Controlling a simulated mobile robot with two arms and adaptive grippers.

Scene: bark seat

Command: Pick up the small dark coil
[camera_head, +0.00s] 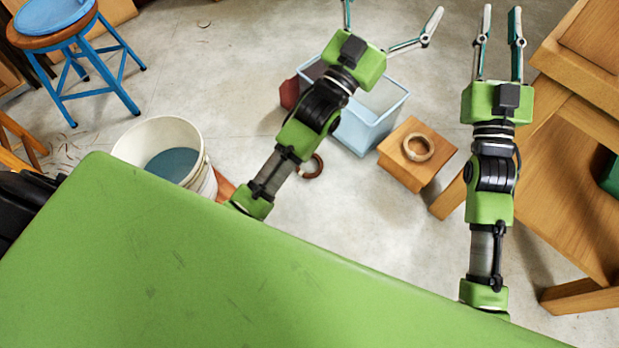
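A small dark brown coil (320,168) lies on the concrete floor, partly hidden behind my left forearm. A lighter tan coil (418,158) lies on top of a small wooden block (399,168) to its right. My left gripper (393,8) is open wide and empty, beyond the blue bin at the top of the picture; one of its fingers is partly cut off by the picture edge. My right gripper (501,10) is open and empty at the upper right, with its fingers roughly parallel. Both grippers are apart from the coils.
A light blue bin (366,135) stands beyond the dark coil, with a dark red object (289,94) beside it. A white bucket (195,135) stands left. A blue stool (122,67) is at the upper left. Wooden furniture (565,195) fills the right. Floor is clear around the upper middle.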

